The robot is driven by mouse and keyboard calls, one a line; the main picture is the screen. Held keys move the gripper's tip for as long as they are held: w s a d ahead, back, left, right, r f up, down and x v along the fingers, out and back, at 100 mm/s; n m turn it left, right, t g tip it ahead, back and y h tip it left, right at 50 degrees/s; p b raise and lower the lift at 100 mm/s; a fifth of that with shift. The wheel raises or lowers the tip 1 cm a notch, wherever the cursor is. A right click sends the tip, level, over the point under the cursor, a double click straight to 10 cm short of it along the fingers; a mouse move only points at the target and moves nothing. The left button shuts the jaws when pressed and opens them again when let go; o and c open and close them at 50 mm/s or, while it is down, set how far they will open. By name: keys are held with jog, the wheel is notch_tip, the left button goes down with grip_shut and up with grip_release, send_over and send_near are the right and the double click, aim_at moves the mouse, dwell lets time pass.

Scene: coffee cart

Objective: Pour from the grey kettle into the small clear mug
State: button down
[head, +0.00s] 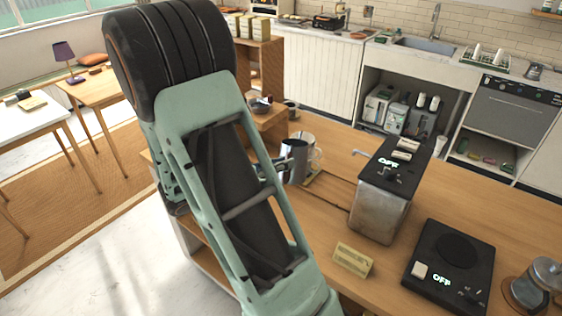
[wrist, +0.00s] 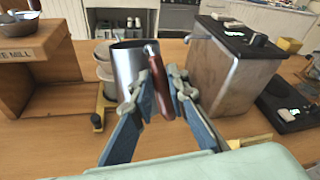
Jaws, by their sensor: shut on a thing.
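The grey kettle (wrist: 129,68) is a metal jug with a brown-red handle (wrist: 158,80). My gripper (wrist: 161,88) is shut on that handle, with one finger on each side. The kettle looks upright; whether it touches the counter I cannot tell. In the head view the kettle (head: 294,162) shows just right of my arm, and my gripper (head: 272,168) is partly hidden by it. Pale cups (wrist: 104,72) stand behind and left of the kettle in the wrist view, partly hidden by it. A pale clear-looking mug (head: 316,154) shows behind the kettle in the head view; I cannot tell its contents.
A metal box machine (head: 379,205) marked OFF stands right of the kettle. A black hot plate (head: 450,262), a small sign (head: 353,259) and another metal pot (head: 538,285) are nearer right. A wooden mill stand (wrist: 30,65) is at left. Counter before the kettle is clear.

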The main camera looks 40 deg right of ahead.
jog(key=shift+r, duration=0.2)
dwell(0.5)
jog(key=shift+r+p, duration=0.3)
jog(key=shift+p, duration=0.55)
jog(key=shift+w+d+r+y+p, duration=0.15)
jog(key=shift+r+y+p, duration=0.3)
jog(key=shift+p, duration=0.85)
jog(key=shift+r, duration=0.2)
jog(key=shift+d+r+n+y+p, duration=0.1)
jog(key=shift+r+n+y+p, duration=0.2)
jog(key=shift+p, duration=0.35)
jog(key=shift+w+r, duration=0.1)
jog(key=shift+r, duration=0.05)
jog(key=shift+d+r+g, duration=0.1)
jog(key=shift+r+g, duration=0.2)
